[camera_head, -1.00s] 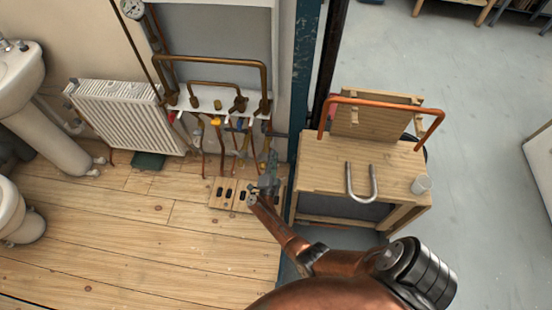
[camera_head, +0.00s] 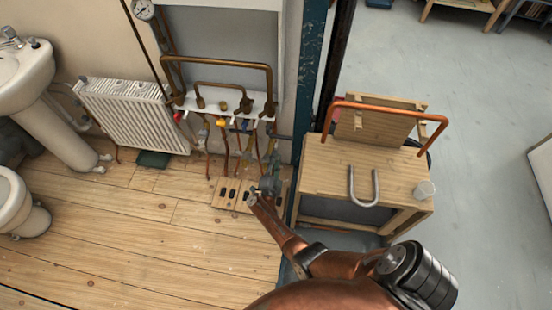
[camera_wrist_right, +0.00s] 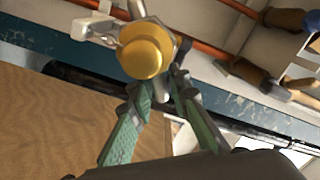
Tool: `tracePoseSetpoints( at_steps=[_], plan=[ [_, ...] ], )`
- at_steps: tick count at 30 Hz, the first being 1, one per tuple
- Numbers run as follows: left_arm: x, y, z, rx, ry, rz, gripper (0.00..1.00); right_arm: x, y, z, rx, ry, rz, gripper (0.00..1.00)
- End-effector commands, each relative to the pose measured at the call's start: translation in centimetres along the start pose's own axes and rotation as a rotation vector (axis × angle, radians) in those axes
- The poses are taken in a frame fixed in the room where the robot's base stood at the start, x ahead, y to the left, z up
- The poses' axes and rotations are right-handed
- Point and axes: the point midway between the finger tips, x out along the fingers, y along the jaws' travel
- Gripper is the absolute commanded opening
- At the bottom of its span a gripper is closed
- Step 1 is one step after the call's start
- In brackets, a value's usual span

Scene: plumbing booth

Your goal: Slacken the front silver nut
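In the wrist view a round brass cap (camera_wrist_right: 145,52) is close in front of the right gripper (camera_wrist_right: 161,86). Silver metal shows behind and around the cap, and a silver fitting (camera_wrist_right: 92,28) extends to its left; the nut's outline is partly hidden. The two green textured fingers reach in from below, with tips close together on either side of silver metal just under the cap. Contact is unclear. In the head view the right gripper (camera_head: 269,184) is low in front of the pipes, above the slotted wooden board (camera_head: 228,190). The left gripper is not in view.
Copper pipes and valves (camera_head: 222,124) hang below a white rail, left of a blue post (camera_head: 309,90). A wooden workbench (camera_head: 330,170) stands right, bearing a U-shaped pipe (camera_head: 351,190) and a cup (camera_head: 425,190). A radiator (camera_head: 135,118) stands left. The wooden floor is largely clear.

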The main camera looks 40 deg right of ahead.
Motion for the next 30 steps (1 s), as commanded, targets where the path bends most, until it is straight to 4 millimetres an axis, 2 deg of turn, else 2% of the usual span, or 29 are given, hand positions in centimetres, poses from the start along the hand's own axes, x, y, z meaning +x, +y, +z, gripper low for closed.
tracePoseSetpoints(
  at_steps=[4, 14, 24, 30],
  plan=[
    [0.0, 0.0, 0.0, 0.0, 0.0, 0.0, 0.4, 0.1, 0.0, -0.2, 0.001, 0.003, 0.0, 0.28],
    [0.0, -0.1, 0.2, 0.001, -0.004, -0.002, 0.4, -0.3, 0.1, -0.2, 0.002, 0.004, 0.001, 0.28],
    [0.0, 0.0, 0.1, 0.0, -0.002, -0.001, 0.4, -5.5, 0.2, -0.2, 0.002, 0.003, 0.003, 0.28],
    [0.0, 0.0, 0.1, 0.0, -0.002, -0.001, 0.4, -7.3, 0.1, -0.2, 0.001, 0.004, 0.001, 0.28]
  ],
)
